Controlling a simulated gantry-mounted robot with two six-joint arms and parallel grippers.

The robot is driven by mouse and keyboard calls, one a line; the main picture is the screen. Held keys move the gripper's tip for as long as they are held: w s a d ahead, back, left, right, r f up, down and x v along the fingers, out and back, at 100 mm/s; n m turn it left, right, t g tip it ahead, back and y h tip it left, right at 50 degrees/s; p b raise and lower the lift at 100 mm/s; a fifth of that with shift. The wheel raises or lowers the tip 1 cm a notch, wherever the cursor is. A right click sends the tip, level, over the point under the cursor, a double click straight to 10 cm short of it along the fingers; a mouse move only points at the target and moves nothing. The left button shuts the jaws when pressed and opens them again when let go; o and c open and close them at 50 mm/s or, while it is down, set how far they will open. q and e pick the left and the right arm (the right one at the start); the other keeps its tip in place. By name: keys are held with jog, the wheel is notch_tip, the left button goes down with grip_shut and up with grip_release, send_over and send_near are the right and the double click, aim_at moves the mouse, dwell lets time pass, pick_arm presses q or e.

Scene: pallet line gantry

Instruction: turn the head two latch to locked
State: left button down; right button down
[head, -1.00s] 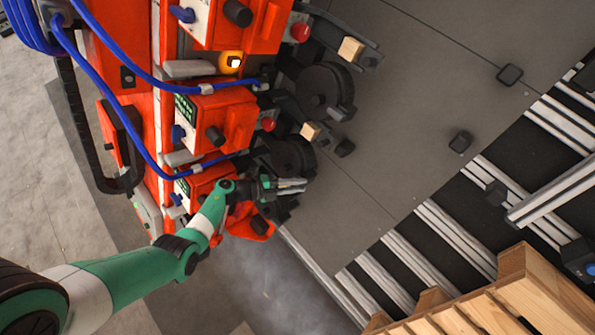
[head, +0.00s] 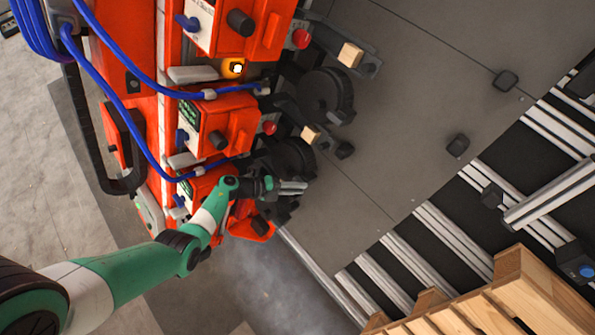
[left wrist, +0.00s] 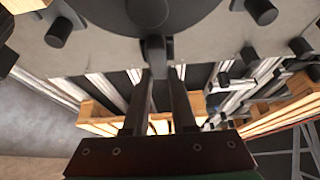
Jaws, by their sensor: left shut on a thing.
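In the left wrist view my left gripper (left wrist: 160,78) is shut on a short dark lever, the latch (left wrist: 158,48), which points down between the fingertips. Above it is a dark round disc (left wrist: 150,12) on a grey plate. In the head view my left gripper (head: 292,187) reaches the lowest visible orange head (head: 205,184), beside a black round part (head: 292,158). The gripper and arm hide the latch there. I cannot read the head's number or the locked mark. My right gripper is in neither view.
More orange heads (head: 222,118) with red buttons and blue cables (head: 130,75) stand above my arm. A lit amber lamp (head: 236,68) is among them. A grey plate (head: 410,110), roller rails and a wooden pallet (head: 520,285) lie to the right.

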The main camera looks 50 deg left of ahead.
pick_arm(q)
jog(key=c, duration=0.7)
grip_release()
jog(key=p+v, duration=0.3)
jog(key=v, duration=0.8)
jog(key=shift+s+a+r, duration=0.1)
jog(key=shift+s+a, duration=0.1)
jog(key=shift+s, duration=0.05)
